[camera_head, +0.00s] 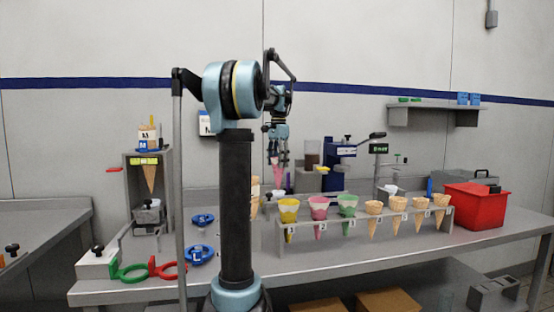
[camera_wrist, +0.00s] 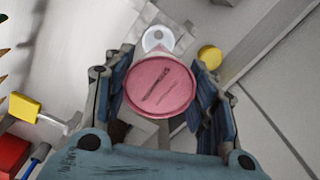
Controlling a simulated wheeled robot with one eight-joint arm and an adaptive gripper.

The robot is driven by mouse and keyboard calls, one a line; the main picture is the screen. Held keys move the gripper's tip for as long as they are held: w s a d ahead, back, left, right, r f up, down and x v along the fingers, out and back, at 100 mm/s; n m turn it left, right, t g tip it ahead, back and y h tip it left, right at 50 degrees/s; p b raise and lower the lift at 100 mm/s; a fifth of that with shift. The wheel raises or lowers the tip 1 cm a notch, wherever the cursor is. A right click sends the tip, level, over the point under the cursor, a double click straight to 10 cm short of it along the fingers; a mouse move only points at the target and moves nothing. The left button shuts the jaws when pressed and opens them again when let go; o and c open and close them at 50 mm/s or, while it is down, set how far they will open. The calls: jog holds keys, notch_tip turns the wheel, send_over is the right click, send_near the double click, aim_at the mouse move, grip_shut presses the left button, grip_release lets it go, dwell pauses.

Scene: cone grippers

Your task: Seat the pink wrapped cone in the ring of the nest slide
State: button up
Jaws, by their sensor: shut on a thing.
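My gripper (camera_head: 277,150) is raised over the far part of the bench, behind my arm column. It is shut on the pink wrapped cone (camera_head: 274,172), which hangs below the fingers. In the wrist view the cone's round pink top (camera_wrist: 160,87), with dark marks, sits between the two blue-padded fingers (camera_wrist: 163,95).
A rack (camera_head: 372,238) holds yellow, pink and green wrapped cones and several plain cones. A red box (camera_head: 474,205) stands at the right. Green (camera_head: 127,272) and red (camera_head: 167,270) rings lie at the front left. A blue machine (camera_head: 340,165) stands behind the rack.

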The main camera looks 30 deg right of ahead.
jog(key=shift+f, duration=3.8)
jog(key=o, duration=0.8)
jog(key=shift+o, duration=0.2)
jog(key=shift+r, duration=0.1)
notch_tip(320, 180, up, 12)
jog(key=shift+f, duration=0.15)
jog(key=shift+s, duration=0.1)
